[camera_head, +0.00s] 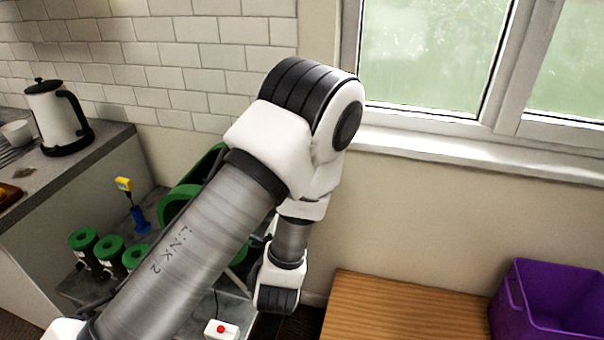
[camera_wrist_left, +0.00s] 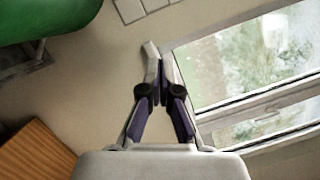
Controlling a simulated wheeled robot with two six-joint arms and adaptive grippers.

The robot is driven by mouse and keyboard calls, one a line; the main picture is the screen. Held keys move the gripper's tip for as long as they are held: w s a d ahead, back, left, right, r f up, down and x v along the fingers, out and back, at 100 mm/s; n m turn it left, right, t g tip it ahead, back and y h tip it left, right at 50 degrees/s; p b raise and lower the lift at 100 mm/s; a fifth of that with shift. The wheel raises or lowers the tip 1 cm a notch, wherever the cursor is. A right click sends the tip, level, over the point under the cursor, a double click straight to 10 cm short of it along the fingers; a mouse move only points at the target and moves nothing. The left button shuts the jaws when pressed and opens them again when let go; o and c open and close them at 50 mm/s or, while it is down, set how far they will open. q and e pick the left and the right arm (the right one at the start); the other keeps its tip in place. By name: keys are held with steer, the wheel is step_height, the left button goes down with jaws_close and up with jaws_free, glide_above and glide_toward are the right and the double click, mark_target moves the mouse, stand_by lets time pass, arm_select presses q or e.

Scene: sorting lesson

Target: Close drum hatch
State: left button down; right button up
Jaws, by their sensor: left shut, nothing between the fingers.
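The green drum (camera_head: 178,205) stands behind my left arm in the head view, which hides most of it. Only green curved edges show, so I cannot tell how its hatch stands. A rounded green part, which looks like the drum (camera_wrist_left: 45,18), fills the top left corner of the left wrist view. My left gripper (camera_wrist_left: 160,55) is shut and empty there, with its fingers apart from the green part. In the head view my arm hides the left gripper's fingers. My right gripper is in neither view.
Several green-topped containers (camera_head: 83,238) and a blue stand with a yellow top (camera_head: 140,220) are left of my arm. A white box with a red button (camera_head: 221,330) sits below. A wooden table (camera_head: 385,310) and purple crate (camera_head: 555,300) are at right, a kettle (camera_head: 57,115) at left.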

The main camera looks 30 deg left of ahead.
arm_select(q)
steer(key=w+a+r+p, duration=0.2)
steer(key=w+a+p, duration=0.2)
steer(key=w+a, duration=0.4)
steer(key=shift+a+r, duration=0.35)
steer(key=shift+a, duration=0.05)
steer(key=shift+w, duration=0.1)
